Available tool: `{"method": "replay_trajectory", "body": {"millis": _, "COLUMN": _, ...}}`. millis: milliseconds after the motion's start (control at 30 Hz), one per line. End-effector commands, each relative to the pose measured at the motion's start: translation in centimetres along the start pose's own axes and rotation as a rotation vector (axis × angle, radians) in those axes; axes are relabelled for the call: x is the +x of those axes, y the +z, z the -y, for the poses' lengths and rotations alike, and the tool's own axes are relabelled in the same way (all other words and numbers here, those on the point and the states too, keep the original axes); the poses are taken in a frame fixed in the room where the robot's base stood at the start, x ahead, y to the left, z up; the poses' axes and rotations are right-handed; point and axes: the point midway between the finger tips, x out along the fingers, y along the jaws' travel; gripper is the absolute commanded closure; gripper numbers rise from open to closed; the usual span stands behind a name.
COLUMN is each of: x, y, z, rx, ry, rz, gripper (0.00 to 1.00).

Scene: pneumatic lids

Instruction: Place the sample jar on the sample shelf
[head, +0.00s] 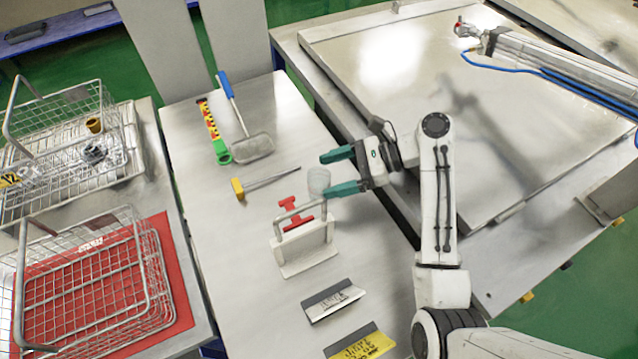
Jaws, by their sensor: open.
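A white holder with a metal handle (305,252) and a red tool (294,213) are just in front. A yellow-handled screwdriver (239,189), a sieve (252,148) and label plates (333,300) lie on the table. Wire baskets (85,285) are left; a large lid (400,50) is right.

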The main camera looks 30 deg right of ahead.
Motion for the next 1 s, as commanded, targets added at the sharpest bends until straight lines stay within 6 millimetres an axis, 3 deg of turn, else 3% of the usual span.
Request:
{"method": "replay_trajectory", "body": {"millis": 400, "x": 4.8, "y": 0.2, "z": 0.0, "rx": 0.001, "ry": 0.002, "rz": -0.001, "gripper": 0.18}}
{"method": "replay_trajectory", "body": {"millis": 700, "x": 5.4, "y": 0.1, "z": 0.0, "rx": 0.000, "ry": 0.000, "rz": -0.001, "gripper": 0.18}}
{"method": "replay_trajectory", "body": {"millis": 1000, "x": 5.3, "y": 0.1, "z": 0.0, "rx": 0.000, "ry": 0.000, "rz": -0.001, "gripper": 0.44}}
